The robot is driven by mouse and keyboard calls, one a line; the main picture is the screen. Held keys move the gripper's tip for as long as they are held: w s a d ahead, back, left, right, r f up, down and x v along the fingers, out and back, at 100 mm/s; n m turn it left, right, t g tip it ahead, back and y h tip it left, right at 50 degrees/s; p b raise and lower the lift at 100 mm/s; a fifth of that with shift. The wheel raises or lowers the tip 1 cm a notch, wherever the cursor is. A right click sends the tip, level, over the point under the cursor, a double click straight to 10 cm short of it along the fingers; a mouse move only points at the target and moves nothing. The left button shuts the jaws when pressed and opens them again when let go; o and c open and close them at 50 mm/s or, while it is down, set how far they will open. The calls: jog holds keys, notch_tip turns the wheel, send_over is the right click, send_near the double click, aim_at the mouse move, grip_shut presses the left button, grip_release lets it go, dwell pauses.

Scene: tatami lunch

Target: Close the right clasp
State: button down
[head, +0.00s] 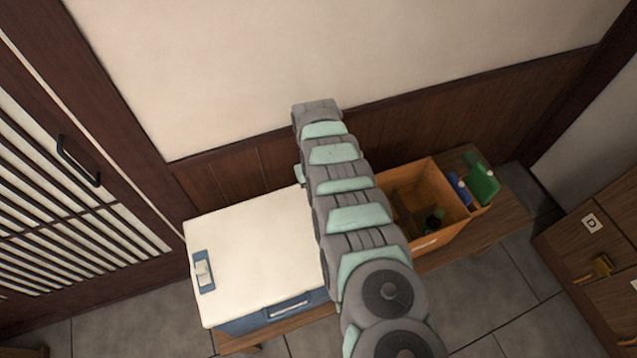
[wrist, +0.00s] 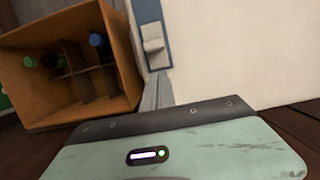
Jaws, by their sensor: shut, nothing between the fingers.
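The cooler box has a white lid (head: 255,245) and a blue body (head: 250,323); its lid also fills the right of the wrist view (wrist: 235,50). The right clasp (wrist: 154,48) is a pale grey lever on a blue plate at the lid's edge. I cannot tell whether it is closed. In the head view my arm hides it. The left clasp (head: 202,272) shows on the lid's left side. My gripper (wrist: 161,80) is shut and empty, its fingertips just below the right clasp in the wrist view; I cannot tell whether they touch it.
An orange divided crate (head: 448,232) with bottles stands right of the cooler, close to the clasp; it is also in the wrist view (wrist: 125,75). Both rest on a wooden bench (head: 505,215) against the wall. A cabinet (head: 590,240) stands at far right.

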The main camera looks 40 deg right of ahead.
jog(key=shift+s+a+r+p, duration=0.2)
jog(key=shift+s+r+p, duration=0.1)
jog(key=shift+s, duration=0.2)
jog(key=shift+a+f, duration=0.1)
jog(key=shift+f, duration=0.15)
jog(key=shift+s+a+f, duration=0.1)
jog(key=shift+s+a, duration=0.2)
jog(key=shift+s, duration=0.5)
jog(key=shift+s+a+r+p, duration=0.15)
jog(key=shift+s+p, duration=0.2)
jog(key=shift+p, duration=0.2)
jog(key=shift+s+a+r+p, duration=0.15)
jog(key=shift+s+p, duration=0.2)
jog(key=shift+p, duration=0.2)
jog(key=shift+s+a+f+p, duration=0.15)
jog(key=shift+s+a+p, duration=0.05)
jog(key=shift+s+p, duration=0.55)
jog(key=shift+f, duration=0.1)
